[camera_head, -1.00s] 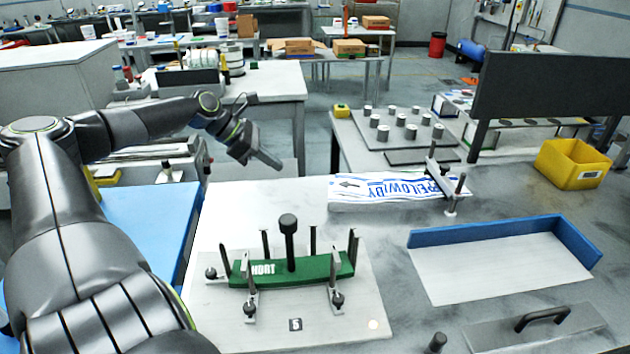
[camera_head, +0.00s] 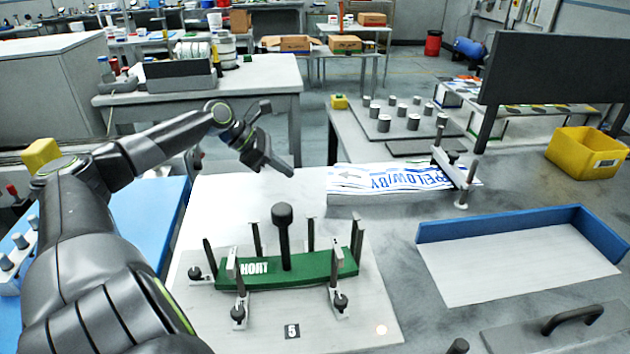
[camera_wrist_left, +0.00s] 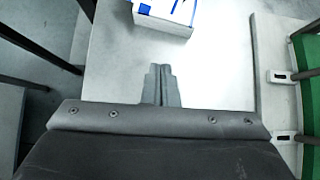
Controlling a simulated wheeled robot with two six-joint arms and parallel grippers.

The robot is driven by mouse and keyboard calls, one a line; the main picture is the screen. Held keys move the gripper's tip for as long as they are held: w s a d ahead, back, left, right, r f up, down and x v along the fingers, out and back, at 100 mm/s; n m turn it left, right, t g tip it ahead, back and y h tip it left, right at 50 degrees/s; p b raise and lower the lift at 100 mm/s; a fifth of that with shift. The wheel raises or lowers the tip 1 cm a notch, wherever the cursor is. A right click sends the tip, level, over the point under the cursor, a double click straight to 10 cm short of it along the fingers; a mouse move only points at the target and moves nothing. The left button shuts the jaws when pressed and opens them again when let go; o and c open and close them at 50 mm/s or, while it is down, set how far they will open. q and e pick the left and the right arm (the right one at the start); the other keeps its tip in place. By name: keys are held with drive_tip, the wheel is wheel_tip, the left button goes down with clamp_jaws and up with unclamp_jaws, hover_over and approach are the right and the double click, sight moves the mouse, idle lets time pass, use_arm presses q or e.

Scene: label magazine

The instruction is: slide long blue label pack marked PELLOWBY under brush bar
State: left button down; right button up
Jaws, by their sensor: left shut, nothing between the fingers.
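The long label pack (camera_head: 352,186) is white with blue lettering and an arrow; the lettering appears upside down. It lies at the back of the worktop, and its right part lies at the dark brush bar (camera_head: 449,166), which crosses it on posts. A short stretch of pack shows right of the bar. My left gripper (camera_head: 291,173) is shut and empty, left of the pack's near end and apart from it. In the left wrist view the shut fingers (camera_wrist_left: 162,72) point at the pack's end (camera_wrist_left: 162,22), with white surface between. My right gripper is out of view.
A green pack (camera_head: 300,275) stands among upright posts at the front. A blue-walled tray (camera_head: 510,225) is at right, with a yellow bin (camera_head: 585,155) behind it. Grey cylinders (camera_head: 413,122) stand behind the pack. The white surface between gripper and pack is clear.

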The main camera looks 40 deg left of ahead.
use_arm(q)
drive_tip(key=x, duration=0.5)
drive_tip(key=shift+d, duration=0.1)
drive_tip(key=shift+w+d, duration=0.65)
drive_tip(key=shift+w, duration=0.15)
drive_tip(key=shift+w+d, duration=0.55)
drive_tip(key=shift+w, duration=0.15)
